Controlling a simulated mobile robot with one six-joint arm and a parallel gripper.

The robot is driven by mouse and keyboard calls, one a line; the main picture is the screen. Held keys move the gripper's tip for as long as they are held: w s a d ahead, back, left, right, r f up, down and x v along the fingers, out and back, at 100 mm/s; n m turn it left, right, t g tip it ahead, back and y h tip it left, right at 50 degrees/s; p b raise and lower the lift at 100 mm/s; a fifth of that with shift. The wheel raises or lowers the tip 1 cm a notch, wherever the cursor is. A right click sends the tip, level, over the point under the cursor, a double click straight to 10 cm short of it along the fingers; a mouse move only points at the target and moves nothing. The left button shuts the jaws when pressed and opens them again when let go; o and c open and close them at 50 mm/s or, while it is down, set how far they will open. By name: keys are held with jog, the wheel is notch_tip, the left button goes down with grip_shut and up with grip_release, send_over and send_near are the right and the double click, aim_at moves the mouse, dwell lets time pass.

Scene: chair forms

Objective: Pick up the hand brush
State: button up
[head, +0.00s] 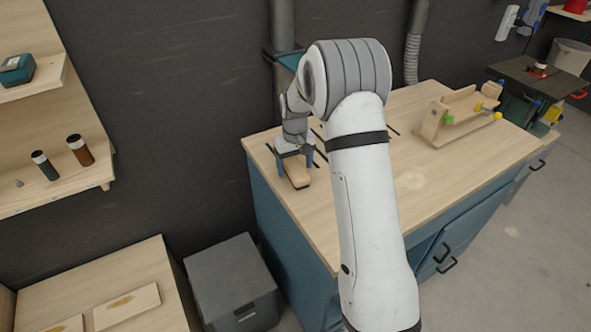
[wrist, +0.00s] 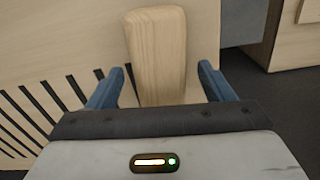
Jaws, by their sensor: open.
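The hand brush (head: 296,174) lies on the wooden workbench top near its left end. In the wrist view its pale wooden body (wrist: 157,55) points away from me, and its near end is hidden behind my gripper's housing. My gripper (wrist: 160,82) is open, with one blue finger on each side of the brush and a visible gap on both sides. In the head view my gripper (head: 296,162) is low over the bench at the brush, partly covering it. I cannot tell how far the fingertips reach down.
Dark slots (wrist: 35,110) run through the bench top (head: 413,180) left of the brush. A wooden jig with clamps (head: 465,112) stands at the bench's right. Shelves with two jars (head: 80,150) are on the left wall. A grey bin (head: 232,280) stands beside the bench.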

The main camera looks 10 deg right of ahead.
jog(key=shift+f, duration=0.8)
jog(key=shift+c, duration=0.3)
jog(key=c, duration=1.1)
